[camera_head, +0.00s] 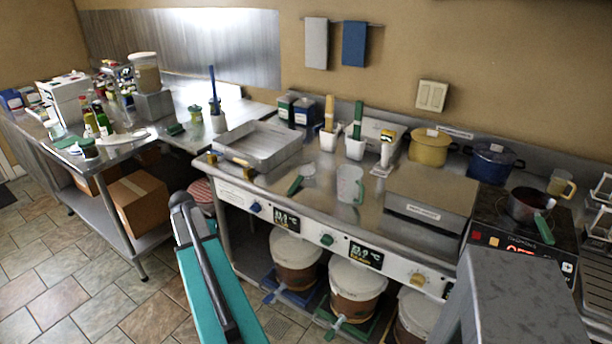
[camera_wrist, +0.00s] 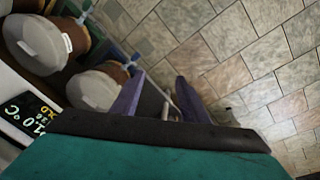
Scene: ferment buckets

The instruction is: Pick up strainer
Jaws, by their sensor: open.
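A small utensil with a green handle and a pale round head, which looks like the strainer (camera_head: 306,170), lies on the steel counter (camera_head: 262,186) in the head view. It is left of the clear measuring jug and in front of the white holders. Its mesh is too small to make out. My gripper (camera_wrist: 160,103) shows in the wrist view as two purple fingers, apart and with nothing between them. It points down at the tiled floor, beside the buckets below the counter. The strainer is not in the wrist view. The gripper's fingers cannot be made out in the head view.
A steel tray (camera_head: 259,147) stands left of the strainer, and the measuring jug (camera_head: 350,184) right of it. Lidded buckets (camera_head: 296,259) stand under the counter. A pan (camera_head: 528,205) with a green handle sits on the hob at right. The counter's front edge carries dials and displays.

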